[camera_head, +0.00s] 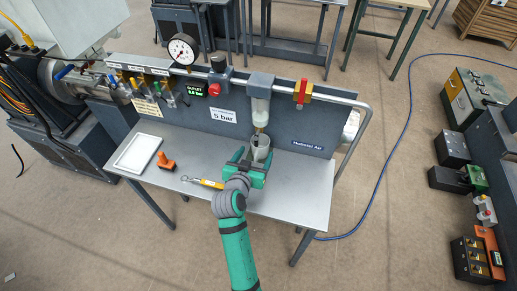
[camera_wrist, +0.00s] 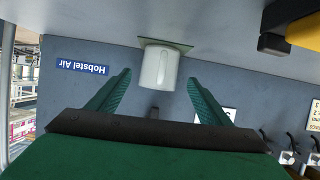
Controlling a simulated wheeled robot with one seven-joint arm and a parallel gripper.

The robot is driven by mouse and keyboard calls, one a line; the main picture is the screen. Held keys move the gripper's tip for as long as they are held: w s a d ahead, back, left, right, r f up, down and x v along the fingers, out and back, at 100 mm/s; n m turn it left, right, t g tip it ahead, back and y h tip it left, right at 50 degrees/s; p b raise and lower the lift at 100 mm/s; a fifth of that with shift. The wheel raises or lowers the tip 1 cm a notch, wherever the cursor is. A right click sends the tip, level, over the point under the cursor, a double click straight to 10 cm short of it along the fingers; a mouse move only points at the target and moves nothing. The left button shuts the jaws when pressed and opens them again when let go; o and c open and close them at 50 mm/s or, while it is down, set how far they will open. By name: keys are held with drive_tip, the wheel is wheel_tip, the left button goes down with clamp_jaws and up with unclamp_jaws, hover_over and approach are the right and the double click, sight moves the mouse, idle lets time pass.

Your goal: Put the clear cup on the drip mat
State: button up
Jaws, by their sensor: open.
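The clear cup (camera_head: 261,145) stands on the bench close to the back panel, below the hanging filter bowl. In the wrist view, which is upside down, the cup (camera_wrist: 158,68) looks pale and translucent. Its base is on a thin green mat (camera_wrist: 186,46), the drip mat, with mat edge showing on both sides. My gripper (camera_head: 253,155) is at the near side of the cup. In the wrist view my gripper (camera_wrist: 159,77) is open, with one finger on each side of the cup and a visible gap to both. The mat is mostly hidden in the head view.
The filter bowl (camera_head: 260,107) hangs right above the cup. A red valve handle (camera_head: 301,92) and a gauge (camera_head: 183,49) are on the panel. A white tray (camera_head: 138,153), an orange tool (camera_head: 165,161) and a yellow-handled tool (camera_head: 207,183) lie left. The right bench end is clear.

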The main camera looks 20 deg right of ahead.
drive_tip(key=v, duration=0.5)
drive_tip(key=shift+s, duration=0.1)
idle(0.5)
